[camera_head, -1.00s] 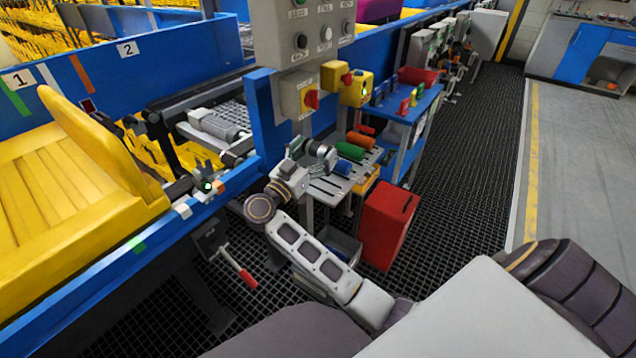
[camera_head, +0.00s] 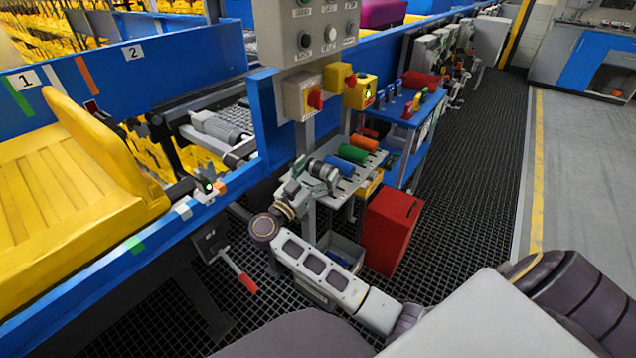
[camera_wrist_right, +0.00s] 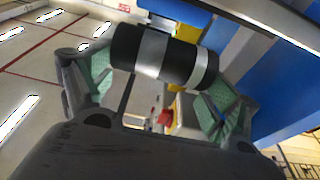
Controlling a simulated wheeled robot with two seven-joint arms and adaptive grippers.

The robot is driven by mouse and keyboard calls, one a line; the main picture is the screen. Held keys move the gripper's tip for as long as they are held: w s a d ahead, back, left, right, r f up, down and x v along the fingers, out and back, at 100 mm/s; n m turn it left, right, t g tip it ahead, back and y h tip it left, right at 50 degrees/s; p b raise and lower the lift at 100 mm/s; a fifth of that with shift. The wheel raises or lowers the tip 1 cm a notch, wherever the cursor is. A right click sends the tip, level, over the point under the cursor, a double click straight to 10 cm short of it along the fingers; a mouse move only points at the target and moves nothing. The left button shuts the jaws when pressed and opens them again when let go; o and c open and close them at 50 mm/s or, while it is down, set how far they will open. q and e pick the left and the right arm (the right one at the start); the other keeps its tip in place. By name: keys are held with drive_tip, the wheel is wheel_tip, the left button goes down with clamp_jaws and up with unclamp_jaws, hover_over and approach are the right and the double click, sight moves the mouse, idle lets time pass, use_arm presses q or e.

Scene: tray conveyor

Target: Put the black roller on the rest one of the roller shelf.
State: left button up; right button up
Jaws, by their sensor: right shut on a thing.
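The black roller (camera_wrist_right: 185,62), with grey bands, is held crosswise between the green-padded fingers of my right gripper (camera_wrist_right: 160,85) in the right wrist view. In the head view my right gripper (camera_head: 322,172) is at the near left end of the grey roller shelf (camera_head: 347,187). The gripper hides most of the black roller there, and I cannot tell whether the roller touches the shelf. A green roller (camera_head: 353,154) and an orange roller (camera_head: 364,142) lie farther back on the shelf. A blue piece (camera_head: 340,166) shows beside the gripper. My left gripper is not in view.
A control post with switch boxes (camera_head: 303,97) stands just behind the shelf. A red bin (camera_head: 390,230) is below and right of it. The blue conveyor with a yellow tray (camera_head: 75,195) is at left. A blue rack (camera_head: 412,108) stands beyond the shelf.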

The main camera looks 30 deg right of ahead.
drive_tip(key=shift+f, duration=0.35)
wheel_tip(320, 180, down, 2)
drive_tip(key=shift+f+b, duration=0.25)
drive_tip(key=shift+b, duration=0.4)
drive_tip(key=shift+f, duration=0.25)
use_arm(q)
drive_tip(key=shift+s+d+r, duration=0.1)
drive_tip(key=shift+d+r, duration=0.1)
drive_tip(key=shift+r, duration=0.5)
use_arm(e)
drive_tip(key=shift+f, duration=0.1)
drive_tip(key=o, duration=1.2)
drive_tip(key=shift+c, duration=0.2)
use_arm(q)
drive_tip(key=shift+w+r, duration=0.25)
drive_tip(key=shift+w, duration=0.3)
